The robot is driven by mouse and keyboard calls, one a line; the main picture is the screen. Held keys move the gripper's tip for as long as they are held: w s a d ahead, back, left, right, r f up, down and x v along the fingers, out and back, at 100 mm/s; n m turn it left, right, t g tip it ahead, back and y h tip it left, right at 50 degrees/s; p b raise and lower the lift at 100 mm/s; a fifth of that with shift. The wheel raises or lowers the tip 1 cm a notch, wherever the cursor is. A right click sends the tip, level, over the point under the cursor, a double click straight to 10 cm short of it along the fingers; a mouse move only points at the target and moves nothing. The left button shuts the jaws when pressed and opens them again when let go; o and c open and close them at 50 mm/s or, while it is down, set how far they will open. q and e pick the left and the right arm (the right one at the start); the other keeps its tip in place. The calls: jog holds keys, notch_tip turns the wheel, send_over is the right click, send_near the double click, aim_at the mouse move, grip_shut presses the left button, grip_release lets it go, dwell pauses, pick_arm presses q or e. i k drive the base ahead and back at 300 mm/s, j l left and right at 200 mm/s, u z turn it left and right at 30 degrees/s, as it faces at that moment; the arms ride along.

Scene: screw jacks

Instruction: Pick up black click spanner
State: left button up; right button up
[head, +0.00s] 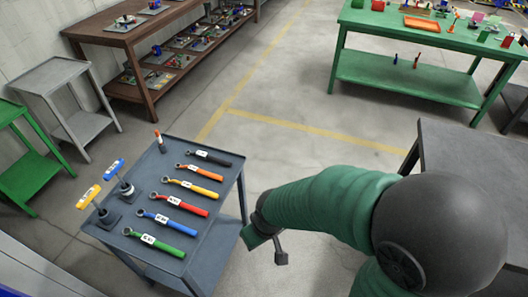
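The black click spanner (208,157) lies at the far end of a row of spanners on the grey-blue cart (222,207). Its handle has a white label, and its ring end points left. My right gripper (266,251) hangs beyond the cart's right edge, apart from the spanner and nearer to me. Its two fingers look spread, with nothing visible between them. My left gripper is not in view.
Orange (205,173), yellow (195,187), red (184,204), blue (173,223) and green (158,245) spanners lie nearer on the cart. Two screw jacks (107,217) with yellow and blue tops stand at its left. A dark table (470,150) is at right.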

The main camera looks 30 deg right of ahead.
aim_at(203, 155)
jog(key=z, duration=0.55)
jog(key=i+l+u, duration=0.15)
jog(key=u, duration=0.3)
jog(key=i+l+u, duration=0.2)
jog(key=u, duration=0.3)
jog(key=l+u, duration=0.3)
jog(key=u, duration=0.15)
jog(key=i+l+u, duration=0.1)
jog(key=l, duration=0.4)
jog(key=i+l, duration=0.15)
jog(key=l, duration=0.35)
jog(key=i+l+u, duration=0.15)
jog(key=l, duration=0.85)
jog(key=i+u, duration=0.05)
